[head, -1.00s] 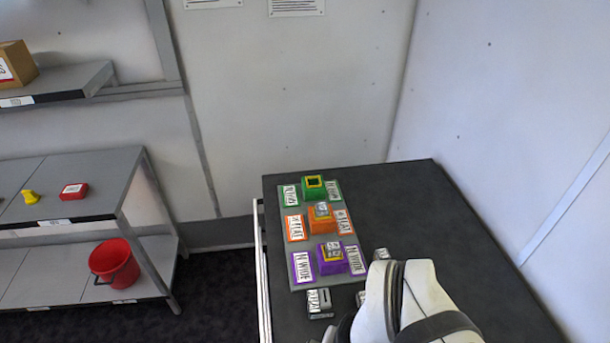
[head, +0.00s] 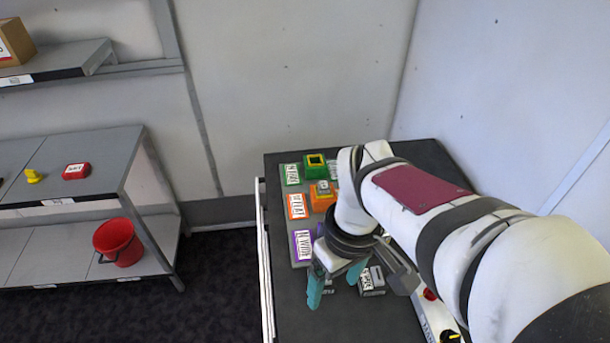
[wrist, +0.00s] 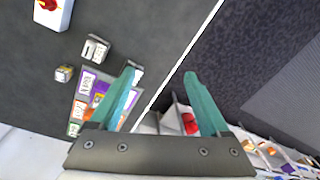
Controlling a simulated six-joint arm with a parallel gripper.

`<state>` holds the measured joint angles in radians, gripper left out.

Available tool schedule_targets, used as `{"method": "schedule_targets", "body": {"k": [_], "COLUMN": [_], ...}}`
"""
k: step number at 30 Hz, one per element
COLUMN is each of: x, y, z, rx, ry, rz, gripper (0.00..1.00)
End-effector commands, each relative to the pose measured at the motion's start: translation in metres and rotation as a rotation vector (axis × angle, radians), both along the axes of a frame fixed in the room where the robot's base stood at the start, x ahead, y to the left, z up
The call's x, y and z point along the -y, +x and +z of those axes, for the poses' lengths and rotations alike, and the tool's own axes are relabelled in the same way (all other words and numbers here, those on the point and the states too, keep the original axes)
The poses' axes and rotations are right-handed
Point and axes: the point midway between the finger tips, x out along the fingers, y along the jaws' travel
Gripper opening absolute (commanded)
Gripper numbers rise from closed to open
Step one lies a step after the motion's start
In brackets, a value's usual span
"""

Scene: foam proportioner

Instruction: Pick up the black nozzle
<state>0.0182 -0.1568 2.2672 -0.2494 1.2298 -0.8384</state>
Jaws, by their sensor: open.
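My gripper (head: 335,283) is open over the near left part of the dark table, with teal fingers pointing down. Its fingers also show in the wrist view (wrist: 158,76), with nothing between them. A grey labelled block (head: 371,281) stands just right of my gripper and also shows in the wrist view (wrist: 95,48). Another grey block (wrist: 138,72) is partly hidden by a finger.
Green (head: 315,165), orange (head: 322,196) and purple (head: 302,246) labelled stations stand in a row; my arm partly hides them. A white box with a red knob (head: 436,318) is at the table's near side. Shelves with a red bucket (head: 118,242) stand left, across a gap.

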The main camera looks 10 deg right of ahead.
Motion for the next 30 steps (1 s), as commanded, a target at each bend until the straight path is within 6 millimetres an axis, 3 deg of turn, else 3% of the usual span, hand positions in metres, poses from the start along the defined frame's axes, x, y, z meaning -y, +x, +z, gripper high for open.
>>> {"method": "schedule_targets", "body": {"k": [1, 4, 6, 9, 14, 24, 30], "x": [0.005, 0.015, 0.02, 0.024, 0.024, 0.024, 0.025], "y": [0.027, 0.078, 0.101, 0.119, 0.121, 0.12, 0.119], "z": [-0.009, -0.03, -0.043, -0.054, -0.06, -0.146, -0.175], "rx": [0.007, 0.036, 0.046, 0.052, 0.052, 0.049, 0.049], "ry": [-0.014, -0.041, -0.054, -0.063, -0.064, -0.061, -0.061], "rz": [0.211, 0.654, 0.876, 1.048, 1.091, 1.087, 1.086], "gripper": [0.8, 0.8, 0.8, 0.8, 0.8, 0.8, 0.8]}}
